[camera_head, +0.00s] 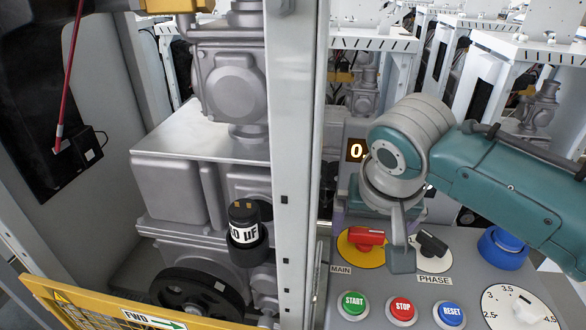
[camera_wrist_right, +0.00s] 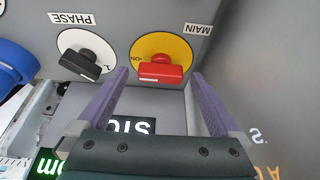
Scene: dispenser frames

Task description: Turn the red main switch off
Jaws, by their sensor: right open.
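The red main switch (camera_head: 367,238) is a red handle on a yellow round plate, beside the label MAIN on the grey panel. It also shows in the right wrist view (camera_wrist_right: 160,72), upside down, with its handle lying crosswise and a small ON mark on the plate beside it. My right gripper (camera_head: 402,258) hangs over the panel just right of the red handle in the head view. In the right wrist view its two purple fingers (camera_wrist_right: 160,78) are open, one to each side of the switch, with nothing held. Contact with the handle cannot be told. My left gripper is not in view.
A black PHASE switch (camera_head: 432,244) sits close to the right of the main switch. START (camera_head: 353,305), STOP (camera_head: 402,309) and RESET (camera_head: 450,315) buttons lie in front. A blue knob (camera_head: 502,248) and white dial (camera_head: 520,308) are further right. A white post (camera_head: 296,150) stands left.

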